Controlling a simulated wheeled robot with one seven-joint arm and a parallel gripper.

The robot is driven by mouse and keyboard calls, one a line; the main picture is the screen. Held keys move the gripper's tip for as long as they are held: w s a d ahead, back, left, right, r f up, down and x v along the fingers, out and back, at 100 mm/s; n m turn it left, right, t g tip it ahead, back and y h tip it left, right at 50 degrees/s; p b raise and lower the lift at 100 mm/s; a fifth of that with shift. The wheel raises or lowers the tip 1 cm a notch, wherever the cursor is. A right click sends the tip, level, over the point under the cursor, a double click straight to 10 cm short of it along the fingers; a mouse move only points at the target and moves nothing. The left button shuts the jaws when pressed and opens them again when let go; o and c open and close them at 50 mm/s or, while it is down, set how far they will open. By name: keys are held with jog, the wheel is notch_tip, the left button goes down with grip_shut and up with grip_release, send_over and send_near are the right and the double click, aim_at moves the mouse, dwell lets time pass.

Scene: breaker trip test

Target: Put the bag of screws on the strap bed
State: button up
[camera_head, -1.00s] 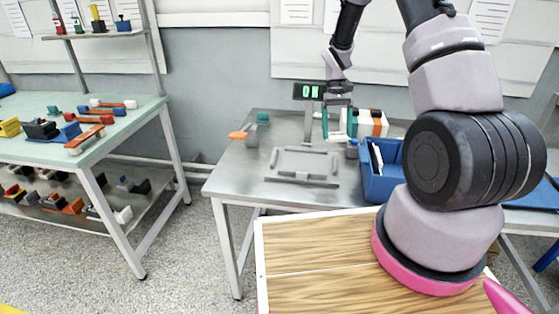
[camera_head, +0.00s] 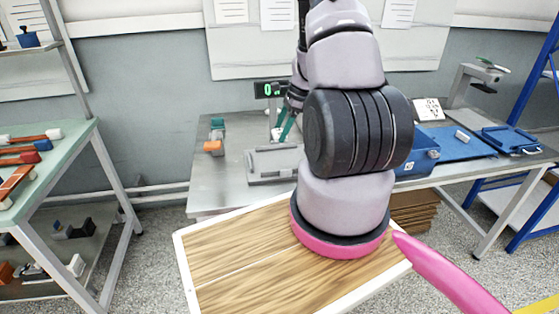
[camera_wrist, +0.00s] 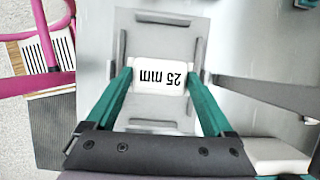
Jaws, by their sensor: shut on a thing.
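The white bag marked "25 mm" (camera_wrist: 160,88), seemingly the bag of screws, sits between the teal fingers of my gripper (camera_wrist: 160,75) in the wrist view. My gripper is shut on its two sides. Below it is a grey plate with raised bars along its edges (camera_wrist: 158,40). I cannot tell whether the bag touches the plate. In the head view the plate (camera_head: 262,166) is on the metal table, partly behind my arm; the gripper (camera_head: 284,125) is small there and the bag is not clear. I cannot tell which thing is the strap bed.
A green digital display (camera_head: 270,89) stands behind the plate. A small orange-and-teal item (camera_head: 214,144) is to its left. Right of my arm are a blue bin (camera_head: 424,150), a blue mat (camera_head: 455,145) and a grey post device (camera_head: 468,85). A green-topped bench (camera_head: 60,160) stands at left.

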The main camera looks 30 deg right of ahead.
aim_at(278, 161)
notch_tip(278, 161, down, 10)
jog(key=shift+d+r, duration=0.1)
jog(key=shift+r, duration=0.1)
dwell(0.3)
jog(key=o, duration=1.2)
jog(key=shift+f, duration=0.15)
jog(key=shift+c, duration=0.2)
